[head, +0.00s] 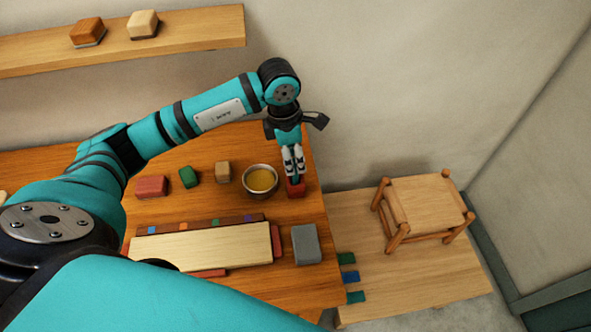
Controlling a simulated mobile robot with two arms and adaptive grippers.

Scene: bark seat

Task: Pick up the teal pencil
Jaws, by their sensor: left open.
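My left gripper (294,172) points down over a small red block (296,189) near the right edge of the wooden table. Its two pale fingers are open but close together. A thin dark sliver shows at the fingertips, just above the red block; it may be the teal pencil, but the fingers cover most of it. I cannot tell whether the fingers touch it. No other pencil is clear in the head view. My right gripper is not in view.
A bowl of yellow stuff (261,180) stands just left of the gripper. Red (151,187), green (188,177) and tan (223,173) blocks lie farther left. A pale board (205,246) and grey block (305,244) are in front. A stool (425,207) stands right.

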